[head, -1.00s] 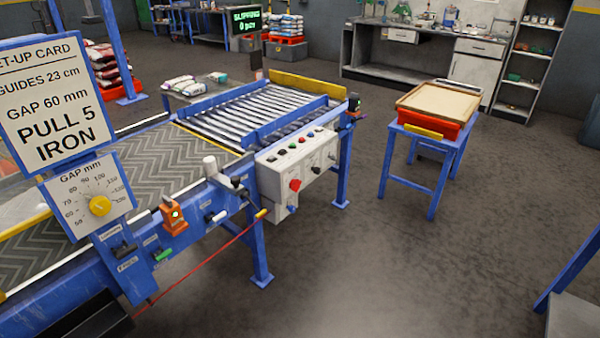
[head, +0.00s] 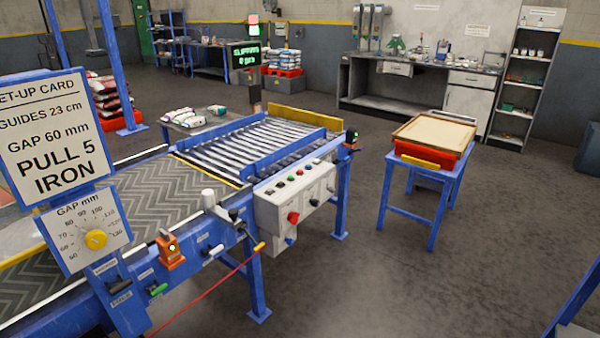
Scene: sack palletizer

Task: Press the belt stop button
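A pale grey control box (head: 296,205) is fixed to the near side of the blue conveyor frame. Several small round buttons, red, green and dark, line its sloped top. A larger red control (head: 293,217) sits on its front face. Their labels are too small to read, so I cannot tell which is the belt stop button. The belt (head: 150,205) with a grey chevron surface runs to the left of the box and leads to a roller section (head: 245,150). No sack shows on this stretch of belt. Neither of my grippers is in view.
A set-up card (head: 42,135) and a yellow gap dial (head: 96,239) stand at the left front. A red cord (head: 205,295) runs low along the frame. A blue stand (head: 436,205) with a red tray is at the right. Open floor lies between.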

